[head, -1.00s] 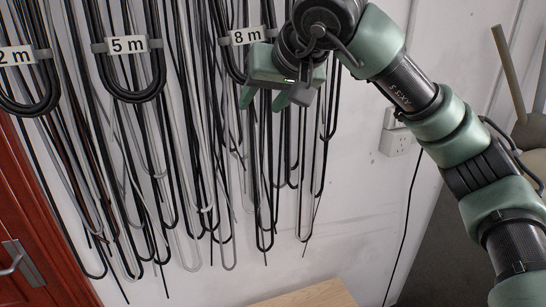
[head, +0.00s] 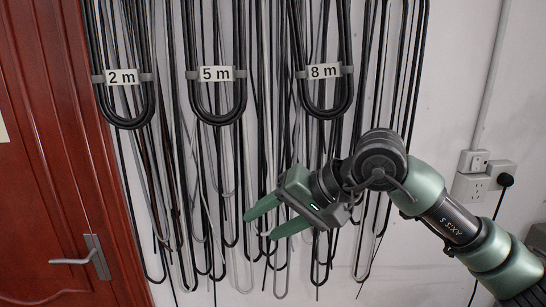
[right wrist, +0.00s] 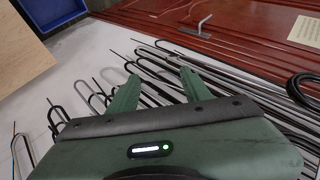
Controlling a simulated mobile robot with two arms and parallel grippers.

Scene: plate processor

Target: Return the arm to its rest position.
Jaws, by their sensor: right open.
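My right arm comes in from the lower right in the head view. Its right gripper (head: 262,222) has green fingers that point left and slightly down, in front of the hanging cables. The fingers are apart with nothing between them. In the right wrist view the same gripper (right wrist: 160,86) shows two spread green fingers, empty, with cables beyond them. I cannot tell from the pictures how near the fingertips are to the cables. My left gripper is not in view.
Looped cables (head: 222,118) hang on the white wall under labels 2 m, 5 m and 8 m. A red door (head: 50,170) with a handle is at left. Wall sockets (head: 472,187) are at right. A blue bin (right wrist: 50,12) and a wooden surface (right wrist: 20,50) show in the wrist view.

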